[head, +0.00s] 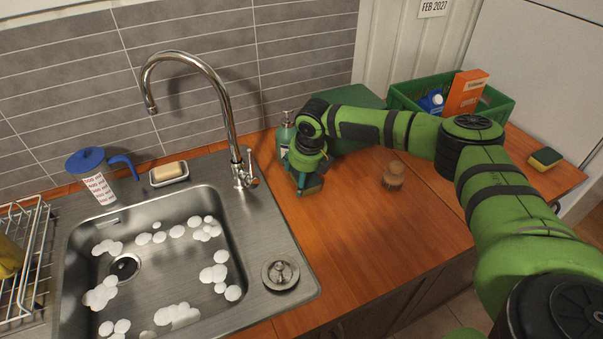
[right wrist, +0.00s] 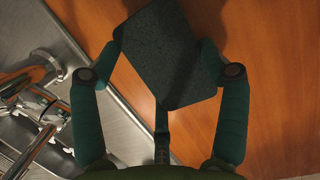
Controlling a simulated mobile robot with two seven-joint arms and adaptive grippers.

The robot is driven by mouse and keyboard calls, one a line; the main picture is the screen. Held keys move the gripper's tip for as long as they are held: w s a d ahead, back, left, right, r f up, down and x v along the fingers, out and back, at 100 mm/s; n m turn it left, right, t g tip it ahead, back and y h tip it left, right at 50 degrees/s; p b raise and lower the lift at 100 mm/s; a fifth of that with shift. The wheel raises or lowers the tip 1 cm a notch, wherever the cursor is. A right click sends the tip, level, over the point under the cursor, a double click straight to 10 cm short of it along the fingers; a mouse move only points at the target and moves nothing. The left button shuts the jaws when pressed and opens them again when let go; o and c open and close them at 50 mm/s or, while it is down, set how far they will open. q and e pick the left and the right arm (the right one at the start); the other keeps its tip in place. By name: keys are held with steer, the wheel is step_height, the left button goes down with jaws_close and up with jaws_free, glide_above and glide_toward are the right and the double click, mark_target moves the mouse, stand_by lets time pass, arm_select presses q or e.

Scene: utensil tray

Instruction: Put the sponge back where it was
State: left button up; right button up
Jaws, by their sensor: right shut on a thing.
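My right gripper (head: 306,168) is shut on a dark green, speckled, flat block, which looks like the scouring face of a sponge (right wrist: 165,68). In the right wrist view the block sits between the two fingers, turned at an angle, above the wooden counter. In the head view the gripper is beside the sink's right back corner, in front of a soap bottle (head: 286,128); the held block shows only partly. A second sponge (head: 546,158), yellow with a dark green top, lies on the counter at the far right. My left gripper is not in view.
The tap (head: 240,150) and sink (head: 225,200) are left of the gripper. A green crate (head: 400,91) with a blue bottle and orange box is behind. The front counter (head: 410,235) is clear.

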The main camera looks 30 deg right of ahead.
steer(key=shift+f, duration=0.1)
steer(key=o, duration=1.1)
steer(key=b+v, duration=0.1)
steer(key=v, duration=1.1)
steer(key=shift+b, duration=0.35)
